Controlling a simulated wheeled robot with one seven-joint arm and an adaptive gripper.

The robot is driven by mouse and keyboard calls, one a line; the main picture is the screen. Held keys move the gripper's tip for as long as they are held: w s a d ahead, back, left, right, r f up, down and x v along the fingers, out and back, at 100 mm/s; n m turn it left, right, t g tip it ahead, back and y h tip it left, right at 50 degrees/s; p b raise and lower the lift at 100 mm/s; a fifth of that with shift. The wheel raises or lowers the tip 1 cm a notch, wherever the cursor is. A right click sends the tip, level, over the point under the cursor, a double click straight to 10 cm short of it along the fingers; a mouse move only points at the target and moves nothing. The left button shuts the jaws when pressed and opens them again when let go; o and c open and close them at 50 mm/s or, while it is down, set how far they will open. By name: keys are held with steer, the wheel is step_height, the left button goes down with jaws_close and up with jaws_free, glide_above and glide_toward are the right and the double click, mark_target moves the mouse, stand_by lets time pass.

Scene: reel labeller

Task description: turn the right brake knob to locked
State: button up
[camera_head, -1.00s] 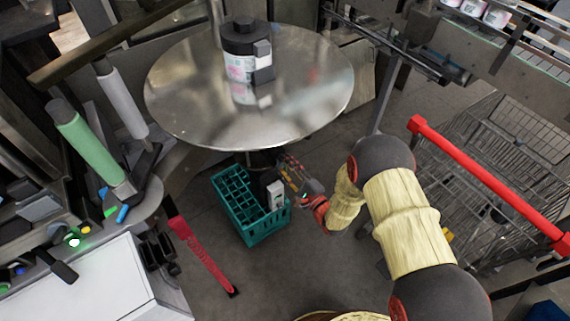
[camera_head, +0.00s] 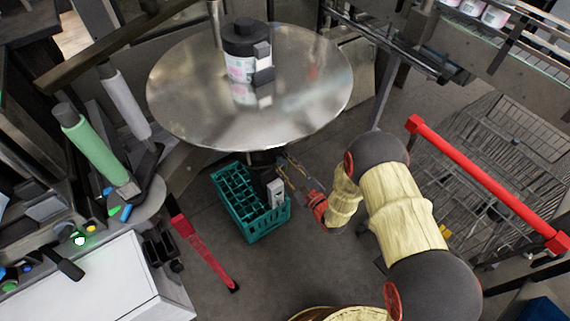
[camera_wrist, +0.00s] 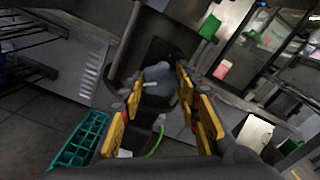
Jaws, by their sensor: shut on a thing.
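My gripper (camera_head: 288,168) reaches in below the front edge of the round metal disc (camera_head: 185,100), near the dark column under it. In the wrist view, my gripper (camera_wrist: 160,80) has its yellow-padded fingers on either side of a grey rounded knob (camera_wrist: 157,85), shut on it. A pale line shows on the knob's face, but I cannot read any lock marking. In the head view the knob is hidden by the disc and my gripper.
A wire cart with a red handle (camera_head: 480,180) is at the right.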

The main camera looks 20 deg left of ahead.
steer(key=shift+f, duration=0.1)
steer(key=o, duration=1.2)
steer(key=shift+c, duration=0.2)
steer(key=shift+d, duration=0.1)
steer(key=v, duration=1.1)
steer(key=shift+s+d, duration=0.25)
steer(key=shift+d, duration=0.1)
